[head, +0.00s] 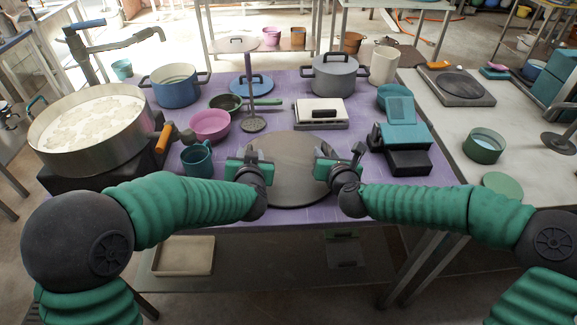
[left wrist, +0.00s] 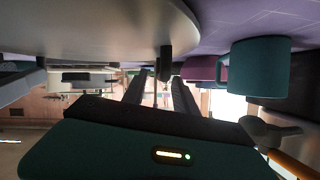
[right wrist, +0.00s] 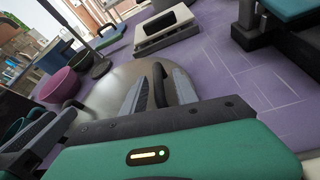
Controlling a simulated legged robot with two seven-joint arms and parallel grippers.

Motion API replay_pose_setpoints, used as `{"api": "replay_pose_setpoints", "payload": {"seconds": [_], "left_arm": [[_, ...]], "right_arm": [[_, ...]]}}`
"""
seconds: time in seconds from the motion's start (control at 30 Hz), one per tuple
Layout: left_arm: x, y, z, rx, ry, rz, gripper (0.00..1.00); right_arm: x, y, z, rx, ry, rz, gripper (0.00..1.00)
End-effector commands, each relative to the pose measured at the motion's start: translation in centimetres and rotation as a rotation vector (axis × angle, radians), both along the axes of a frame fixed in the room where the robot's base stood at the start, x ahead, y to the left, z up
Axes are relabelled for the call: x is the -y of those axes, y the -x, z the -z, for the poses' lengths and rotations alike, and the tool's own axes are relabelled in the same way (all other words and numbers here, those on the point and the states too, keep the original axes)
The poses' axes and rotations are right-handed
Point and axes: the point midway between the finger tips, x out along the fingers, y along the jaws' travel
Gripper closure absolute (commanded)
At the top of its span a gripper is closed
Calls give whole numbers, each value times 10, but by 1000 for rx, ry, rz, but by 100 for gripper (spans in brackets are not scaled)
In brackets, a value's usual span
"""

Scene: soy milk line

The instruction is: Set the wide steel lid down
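The wide steel lid (head: 288,185) is a broad grey disc, level at the front middle of the purple table, and appears to lie flat on it. My left gripper (head: 248,162) is at its left side and my right gripper (head: 327,163) at its right side. In the left wrist view a dark handle (left wrist: 166,62) on the lid shows between the left fingertips, with gaps beside it. In the right wrist view a black loop handle (right wrist: 159,86) stands between the spread right fingers, with gaps beside it. Both grippers look open. The lid's underside is hidden.
A teal mug (head: 197,160) and pink bowl (head: 210,125) stand left of the lid. Behind it are a pole stand (head: 252,122) and a white-topped device (head: 320,112). A teal machine (head: 401,138) stands right. A large pot (head: 92,135) is far left.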

Motion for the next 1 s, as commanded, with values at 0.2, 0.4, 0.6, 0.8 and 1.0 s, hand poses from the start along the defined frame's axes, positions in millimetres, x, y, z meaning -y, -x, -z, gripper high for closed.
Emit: {"api": "replay_pose_setpoints", "payload": {"seconds": [0.2,0.4,0.6,0.8,1.0], "left_arm": [[9,53,-23,3,-3,2,66],[14,81,-33,1,-2,1,66],[14,85,-34,-2,-1,-1,66],[14,85,-34,-1,-1,-1,66],[14,84,-33,-2,-1,0,66]], "right_arm": [[0,0,0,0,0,-1,65],[0,-1,1,-1,0,0,65],[4,17,-8,1,2,0,65],[12,65,-27,3,5,2,65],[18,100,-42,2,2,1,65]]}}
